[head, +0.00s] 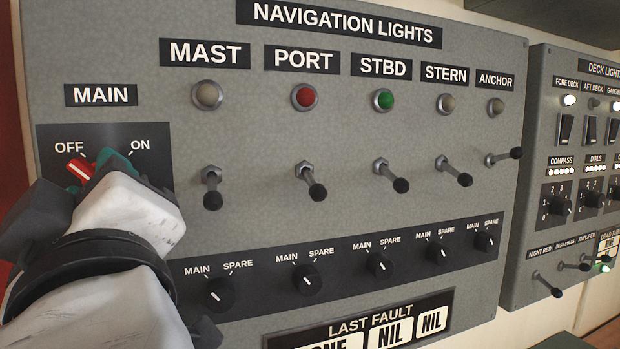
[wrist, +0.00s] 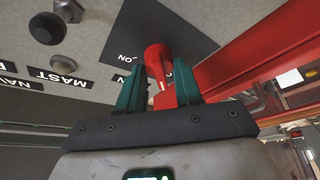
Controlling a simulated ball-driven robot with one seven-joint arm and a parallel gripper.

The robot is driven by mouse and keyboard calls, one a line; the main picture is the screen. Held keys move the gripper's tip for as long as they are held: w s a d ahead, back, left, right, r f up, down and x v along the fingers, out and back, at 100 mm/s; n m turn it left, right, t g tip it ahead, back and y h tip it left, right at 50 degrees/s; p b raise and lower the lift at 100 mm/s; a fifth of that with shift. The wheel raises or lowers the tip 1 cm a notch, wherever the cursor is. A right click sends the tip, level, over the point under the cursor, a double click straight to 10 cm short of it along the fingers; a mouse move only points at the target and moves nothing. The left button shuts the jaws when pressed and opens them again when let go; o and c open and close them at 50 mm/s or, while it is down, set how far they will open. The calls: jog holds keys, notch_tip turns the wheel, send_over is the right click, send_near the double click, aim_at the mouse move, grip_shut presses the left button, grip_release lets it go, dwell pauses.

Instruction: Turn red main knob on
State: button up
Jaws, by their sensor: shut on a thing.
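The red main knob (head: 81,170) sits on the dark MAIN plate (head: 103,134) at the left of the navigation lights panel. In the head view its red end, with a white line, points toward the OFF label. My gripper (head: 101,163) is at the knob, and its white wrist hides most of the knob and the lower plate. In the wrist view the teal fingers (wrist: 158,93) stand on either side of the red knob (wrist: 157,66), shut on it. The white line on the knob shows between the fingers.
The navigation lights panel (head: 238,135) carries lamps, several toggle switches such as the mast toggle (head: 212,187), and a row of MAIN/SPARE knobs to the right of my gripper. A deck lights panel (head: 535,105) is further right. A red frame (wrist: 265,55) is close in the wrist view.

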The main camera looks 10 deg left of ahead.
jog(key=c, duration=0.4)
jog(key=shift+f+m+b, duration=0.15)
jog(key=shift+m+b, duration=0.15)
jog(key=shift+m, duration=0.2)
jog(key=shift+s+a+m+t+h+b, duration=0.15)
jog(key=shift+m+t+h+b, duration=1.25)
jog(key=shift+m, duration=2.65)
jog(key=shift+a+m+t+h+b, duration=0.1)
jog(key=shift+m+t+h+b, duration=0.5)
jog(key=shift+m+h+b, duration=2.55)
jog(key=shift+s+a+m+t+h+b, duration=0.15)
jog(key=shift+m+t+h+b, duration=0.7)
jog(key=shift+m, duration=4.15)
jog(key=o, duration=1)
